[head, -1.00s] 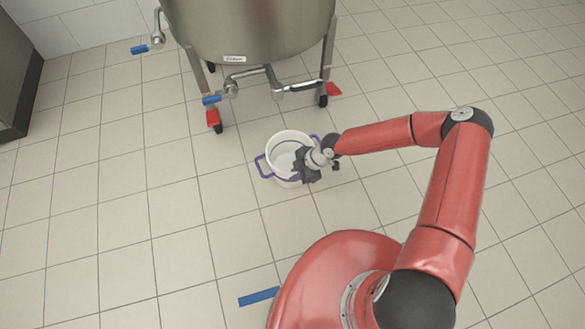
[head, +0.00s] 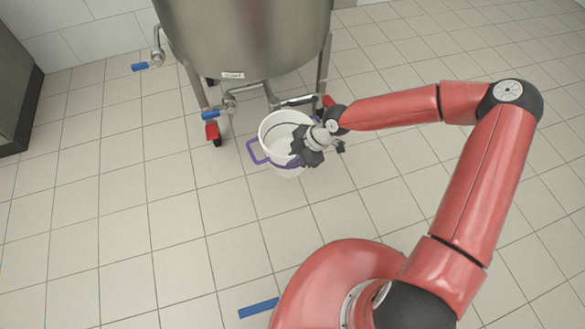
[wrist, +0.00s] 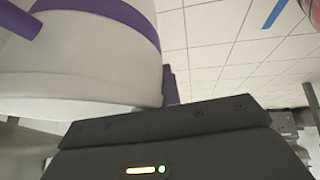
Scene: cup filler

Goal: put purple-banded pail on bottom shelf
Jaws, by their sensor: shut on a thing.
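The purple-banded pail (head: 279,165) is white with purple handles and shows in the head view in front of a steel tank. My gripper (head: 304,150) is shut on the pail at its right side, near the rim. The pail looks upright in the head view and seems raised off the floor. In the wrist view the pail (wrist: 90,75) fills the upper left with its purple band, close against the dark gripper body. The fingertips are hidden there. No shelf is clearly in view.
The large steel tank (head: 245,40) stands behind the pail on legs with red-and-black casters (head: 212,133). Its valve with a blue handle (head: 211,115) juts out close to the pail. A dark cabinet (head: 18,85) stands at the far left. Tiled floor is open left and right.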

